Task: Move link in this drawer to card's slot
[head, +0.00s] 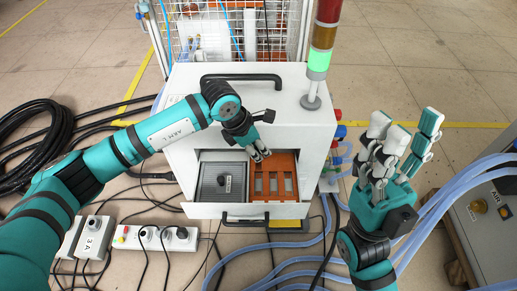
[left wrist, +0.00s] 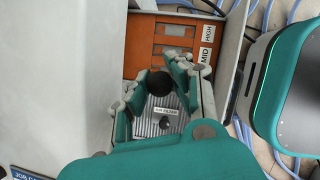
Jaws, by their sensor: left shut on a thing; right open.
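The open drawer (head: 230,211) juts from the white machine. Its right side holds an orange card (head: 282,163) with several slots; in the left wrist view the card (left wrist: 139,48) has HIGH and MID labels. My left gripper (head: 259,155) is over the drawer, near the card's back left. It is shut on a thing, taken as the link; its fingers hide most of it. A dark round piece (left wrist: 159,82) shows between the fingers of my left gripper (left wrist: 165,80) in the left wrist view. My right gripper (head: 397,135) is open and empty, right of the machine.
A grey ribbed block (head: 211,182) with a black knob fills the drawer's left side. A signal tower (head: 319,60) with a green light stands on the machine top. Power strips (head: 155,237), cables and blue hoses (head: 305,240) lie on the floor.

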